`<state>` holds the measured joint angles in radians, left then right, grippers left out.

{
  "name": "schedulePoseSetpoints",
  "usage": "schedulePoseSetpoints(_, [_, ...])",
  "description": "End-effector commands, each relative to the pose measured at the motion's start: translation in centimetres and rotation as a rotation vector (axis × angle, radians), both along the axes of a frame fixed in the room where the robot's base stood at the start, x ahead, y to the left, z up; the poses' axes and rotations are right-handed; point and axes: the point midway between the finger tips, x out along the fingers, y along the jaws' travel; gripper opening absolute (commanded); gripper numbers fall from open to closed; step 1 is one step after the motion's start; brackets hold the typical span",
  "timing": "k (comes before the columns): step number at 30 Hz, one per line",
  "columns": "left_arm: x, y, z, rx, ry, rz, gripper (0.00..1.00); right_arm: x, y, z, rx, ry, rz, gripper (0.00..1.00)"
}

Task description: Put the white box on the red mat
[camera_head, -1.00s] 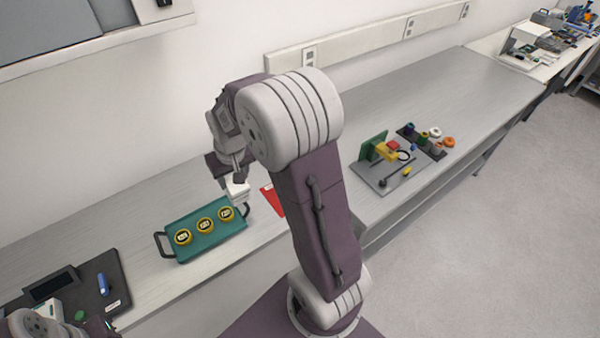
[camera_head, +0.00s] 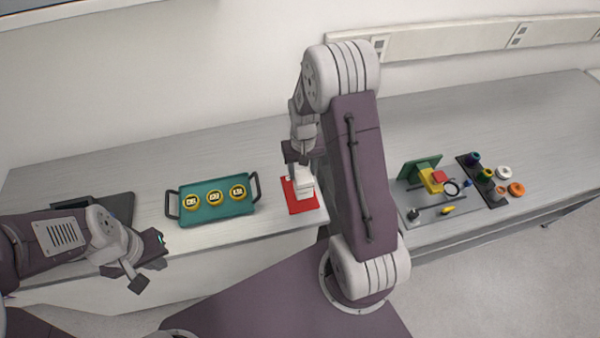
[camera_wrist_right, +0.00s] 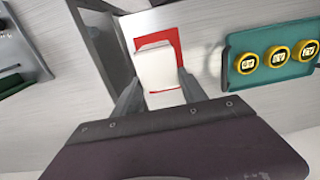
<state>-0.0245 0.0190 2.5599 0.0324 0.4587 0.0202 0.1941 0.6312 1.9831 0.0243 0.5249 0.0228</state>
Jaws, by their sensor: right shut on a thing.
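The white box (camera_head: 305,187) is in my right gripper (camera_head: 303,172), over the red mat (camera_head: 291,198). In the right wrist view the white box (camera_wrist_right: 157,72) sits between the two fingers of my right gripper (camera_wrist_right: 158,88), with the red mat (camera_wrist_right: 173,38) showing around and beneath it. I cannot tell whether the box touches the mat. My left gripper (camera_head: 150,262) is at the lower left, in front of the bench edge, and away from the box; its finger opening is not clear.
A teal tray (camera_head: 206,214) with handles and three yellow round pieces stands left of the mat. A dark board (camera_head: 122,207) lies further left. A grey plate (camera_head: 430,214) with coloured parts lies to the right, beyond my right arm.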

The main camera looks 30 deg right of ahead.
Motion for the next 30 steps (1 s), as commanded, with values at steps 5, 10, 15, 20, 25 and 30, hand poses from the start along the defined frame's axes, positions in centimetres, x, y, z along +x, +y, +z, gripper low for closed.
schedulePoseSetpoints(5, [0.0,0.0,1.0,0.0,0.0,0.0,0.0,2.5,-0.3,-1.4,0.0,0.001,0.0,0.03])
schedulePoseSetpoints(10, [0.0,0.0,1.1,0.0,0.0,0.0,0.0,2.8,-0.4,-1.9,0.0,0.001,0.0,0.03])
schedulePoseSetpoints(15, [0.0,0.0,2.4,0.0,0.0,0.0,0.0,2.7,-0.3,-4.7,0.001,0.005,0.001,0.03])
schedulePoseSetpoints(20, [0.0,0.0,2.4,0.0,0.0,0.0,0.0,2.8,-0.4,-5.7,0.0,-0.001,0.0,0.03])
schedulePoseSetpoints(25, [0.0,0.0,2.3,0.0,0.0,0.0,0.0,2.8,-0.4,-5.8,0.0,0.0,0.0,0.03])
schedulePoseSetpoints(30, [0.0,0.0,2.2,0.0,0.0,0.0,0.0,2.8,-0.4,-5.9,0.0,0.0,0.0,0.71])
